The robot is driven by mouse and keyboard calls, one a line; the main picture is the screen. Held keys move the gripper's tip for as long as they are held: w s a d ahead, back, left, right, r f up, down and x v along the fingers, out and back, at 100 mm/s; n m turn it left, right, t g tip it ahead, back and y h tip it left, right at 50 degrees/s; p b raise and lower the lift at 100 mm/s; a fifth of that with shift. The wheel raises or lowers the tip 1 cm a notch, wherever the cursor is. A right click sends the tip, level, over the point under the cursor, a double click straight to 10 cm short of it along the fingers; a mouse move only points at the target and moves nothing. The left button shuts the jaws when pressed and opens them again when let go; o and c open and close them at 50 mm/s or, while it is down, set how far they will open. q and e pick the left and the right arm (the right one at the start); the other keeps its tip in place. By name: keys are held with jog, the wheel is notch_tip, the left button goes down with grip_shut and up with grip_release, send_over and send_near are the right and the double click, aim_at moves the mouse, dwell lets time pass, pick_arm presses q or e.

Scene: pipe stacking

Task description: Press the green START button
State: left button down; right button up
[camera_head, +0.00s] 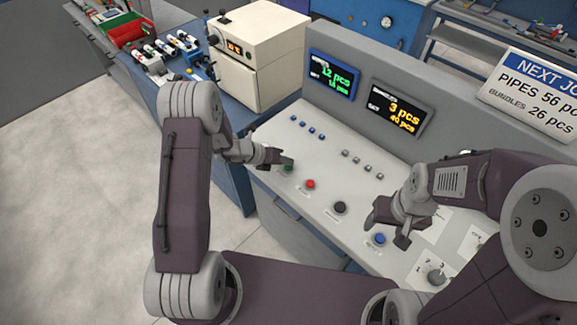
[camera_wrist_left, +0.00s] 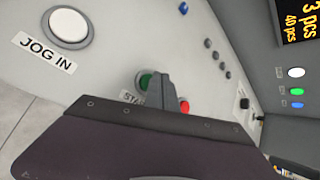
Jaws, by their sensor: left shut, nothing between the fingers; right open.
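The green START button (camera_head: 287,168) is on the light sloping control panel (camera_head: 325,205), left of the red button (camera_head: 310,184). My left gripper (camera_head: 284,160) is shut and empty, with its tips right at the green button and partly over it. In the left wrist view, the shut fingers (camera_wrist_left: 160,92) cover part of the green button (camera_wrist_left: 146,80) and of its START label (camera_wrist_left: 131,97). I cannot tell whether they touch the button. My right gripper (camera_head: 386,229) is open and empty above the panel, near the blue button (camera_head: 379,238).
A black button (camera_head: 340,207) and rows of small blue and grey buttons are on the panel. Two displays (camera_head: 334,73) stand on its upright back. A white JOG IN button (camera_wrist_left: 69,25) shows in the left wrist view. A cream machine (camera_head: 258,55) stands behind left.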

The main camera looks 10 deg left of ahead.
aim_at(286, 167)
pick_arm(q)
jog(key=shift+f+b, duration=0.4)
dwell(0.6)
jog(key=shift+r+p, duration=0.65)
jog(key=shift+r, duration=0.2)
notch_tip(286, 167, up, 5)
jog(key=p, duration=0.4)
jog(key=shift+r, duration=0.1)
dwell(0.3)
